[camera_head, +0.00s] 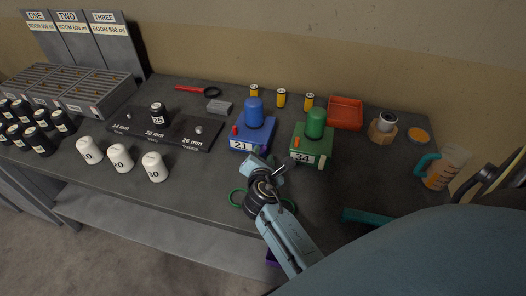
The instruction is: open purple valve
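A small purple spot (269,157), possibly the purple valve, shows at the lower front of the blue drum (254,113) marked 21. It is too small and too covered to tell whether it is open or closed. My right gripper (264,169), pale blue and dark, reaches in from the bottom just in front of the blue drum's base. Its fingers overlap the area by the purple spot. I cannot tell whether they touch it or how far apart they are. The green drum (314,124) marked 34 stands to its right. My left gripper does not show.
White numbered weights (121,157), black weights (38,139) and a size board (166,132) are left. An orange tray (345,112) and a jug (446,166) are right. Another purple thing (271,258) is below the table edge.

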